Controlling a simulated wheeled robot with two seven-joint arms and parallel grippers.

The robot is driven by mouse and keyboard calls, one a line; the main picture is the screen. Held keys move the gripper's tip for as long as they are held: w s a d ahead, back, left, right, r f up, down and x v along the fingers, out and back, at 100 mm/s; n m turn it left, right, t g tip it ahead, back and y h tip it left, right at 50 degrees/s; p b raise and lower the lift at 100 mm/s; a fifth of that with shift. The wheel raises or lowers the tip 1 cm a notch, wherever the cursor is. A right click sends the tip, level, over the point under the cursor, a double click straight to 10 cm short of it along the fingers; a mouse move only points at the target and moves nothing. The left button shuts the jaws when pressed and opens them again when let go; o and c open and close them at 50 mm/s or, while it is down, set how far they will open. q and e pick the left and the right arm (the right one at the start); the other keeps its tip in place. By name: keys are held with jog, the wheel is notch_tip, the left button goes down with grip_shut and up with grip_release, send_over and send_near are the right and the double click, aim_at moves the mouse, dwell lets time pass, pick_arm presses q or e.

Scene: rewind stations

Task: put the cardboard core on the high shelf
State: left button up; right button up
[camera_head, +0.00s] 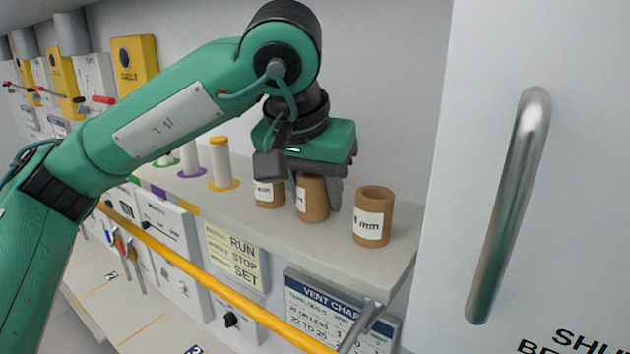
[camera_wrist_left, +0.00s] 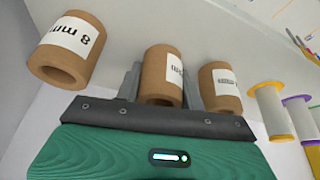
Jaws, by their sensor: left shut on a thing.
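My left gripper (camera_head: 314,188) points down over the pale high shelf (camera_head: 330,242) and is shut on the middle cardboard core (camera_head: 312,203), a brown tube with a white label. In the left wrist view this core (camera_wrist_left: 164,72) sits between the two grey fingers. Its base is at the shelf top; I cannot tell whether it rests there or hangs just above. A second cardboard core (camera_head: 373,216), marked in mm, stands upright to the right, apart from the gripper. A third cardboard core (camera_head: 269,193) stands just left, partly hidden by the gripper. My right gripper is not in view.
White spools (camera_head: 220,165) on coloured rings stand further left on the shelf. A yellow rail (camera_head: 215,285) runs below the shelf front. A large white door with a metal handle (camera_head: 511,205) stands close on the right. Yellow and white boxes (camera_head: 134,65) hang behind.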

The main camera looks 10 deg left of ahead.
pick_arm(q)
jog(key=shift+d+f, duration=0.1)
jog(key=shift+f, duration=0.15)
jog(key=o, duration=1)
jog(key=shift+r, duration=0.1)
jog(key=shift+c, duration=0.2)
jog(key=shift+r, duration=0.25)
jog(key=shift+s+r+b, duration=0.1)
jog(key=shift+r+b, duration=0.05)
jog(key=shift+b, duration=0.15)
jog(key=b+v, duration=0.3)
jog(key=v, duration=0.8)
jog(key=shift+r, duration=0.25)
